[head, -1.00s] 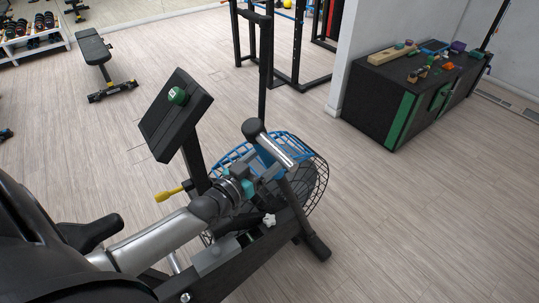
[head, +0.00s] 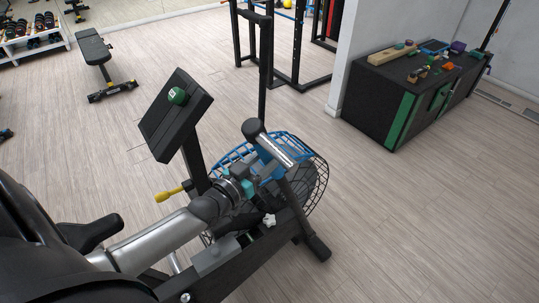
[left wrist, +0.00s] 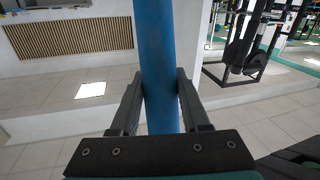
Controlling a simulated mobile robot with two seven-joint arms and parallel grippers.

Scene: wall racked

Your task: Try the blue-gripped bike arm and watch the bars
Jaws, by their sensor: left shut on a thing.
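The exercise bike stands in the lower middle of the head view, with a caged fan wheel (head: 316,187), a tilted black console (head: 176,116) and a black seat (head: 90,234). My left gripper (head: 262,172) reaches in from the left at the bike's arm. In the left wrist view the blue grip (left wrist: 158,70) runs upright between the two fingers of my left gripper (left wrist: 160,103), which are closed on it. In the head view the grip is largely hidden by my gripper and a bike arm. My right gripper is not in view.
A black cabinet (head: 385,110) with small items on top stands at the right by a white wall. A bench (head: 96,50) and a rack (head: 290,50) stand behind. The wooden floor at lower right is clear.

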